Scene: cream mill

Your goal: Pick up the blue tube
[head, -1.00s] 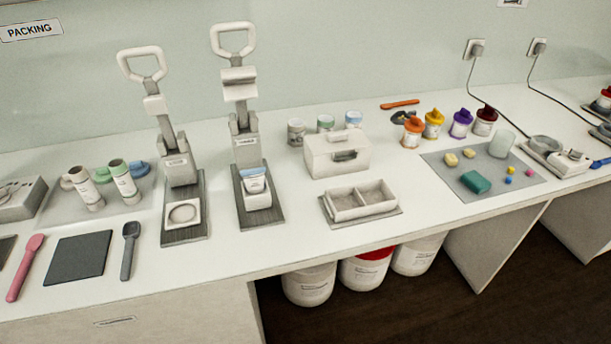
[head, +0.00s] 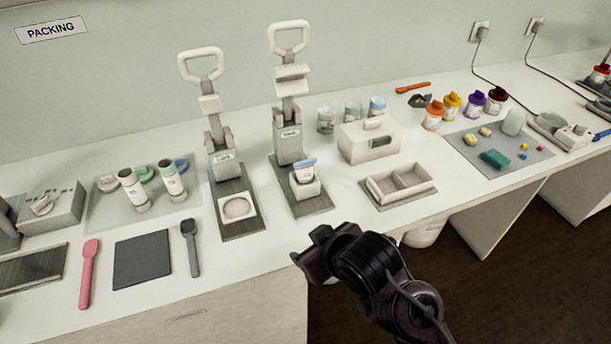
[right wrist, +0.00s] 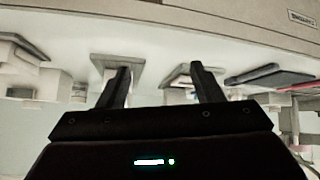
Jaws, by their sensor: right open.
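The blue tube (head: 303,171), white with a blue upper band, stands in the holder at the foot of the right-hand press (head: 288,150). My right gripper (head: 310,250) is in front of the bench edge, below and nearer than the press, well apart from the tube. In the right wrist view its two fingers (right wrist: 160,85) are spread with nothing between them. I cannot make out the blue tube in that view. My left gripper is not in view.
A second press (head: 222,160) stands to the left. Two other tubes (head: 173,181) stand on a grey mat with coloured caps. A divided tray (head: 398,195) and a white box (head: 369,142) are to the right. Bare bench lies before the presses.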

